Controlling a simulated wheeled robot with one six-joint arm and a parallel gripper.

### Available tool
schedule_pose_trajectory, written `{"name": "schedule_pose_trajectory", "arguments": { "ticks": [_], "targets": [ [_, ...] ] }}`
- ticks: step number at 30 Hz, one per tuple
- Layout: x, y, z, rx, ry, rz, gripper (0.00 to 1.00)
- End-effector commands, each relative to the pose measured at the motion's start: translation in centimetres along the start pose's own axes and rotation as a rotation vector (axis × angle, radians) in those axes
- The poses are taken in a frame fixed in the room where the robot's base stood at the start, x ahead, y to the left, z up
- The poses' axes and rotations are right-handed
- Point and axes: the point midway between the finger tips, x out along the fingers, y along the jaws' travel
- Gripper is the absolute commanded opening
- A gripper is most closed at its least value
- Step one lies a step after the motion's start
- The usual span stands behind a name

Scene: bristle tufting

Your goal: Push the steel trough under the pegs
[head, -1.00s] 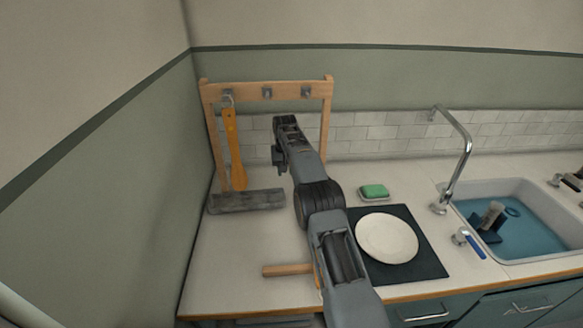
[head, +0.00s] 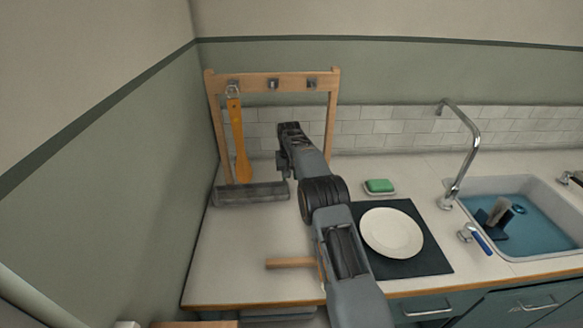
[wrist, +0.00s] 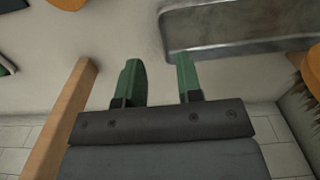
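The grey steel trough (head: 250,193) lies on the counter at the foot of the wooden peg rack (head: 210,115), towards its left side. The rack's top bar carries three metal pegs, the middle one (head: 273,84) bare. My gripper (head: 283,166) is low by the trough's right end; my arm partly hides its fingers. In the wrist view the green fingers of my gripper (wrist: 158,78) are apart with nothing between them. The trough (wrist: 240,30) is at the upper right there, close beside the right fingertip; I cannot tell whether they touch.
An orange-handled brush (head: 237,125) hangs from the left peg above the trough. A wooden handle (head: 287,263) lies at the counter's front, partly hidden by my arm. A plate (head: 391,233) on a dark mat, a green sponge (head: 379,185) and the sink (head: 520,220) are right.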

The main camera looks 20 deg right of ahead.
Motion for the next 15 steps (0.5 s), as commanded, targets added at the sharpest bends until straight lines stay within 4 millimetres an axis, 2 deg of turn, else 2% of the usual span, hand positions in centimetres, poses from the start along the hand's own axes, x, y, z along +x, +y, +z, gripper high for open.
{"name": "schedule_pose_trajectory", "arguments": {
  "ticks": [6,15],
  "targets": [
    [3.9,0.0,0.0,0.0,-0.002,0.0,0.33],
    [7.1,0.0,0.0,0.0,0.0,0.0,0.33]
  ]
}}
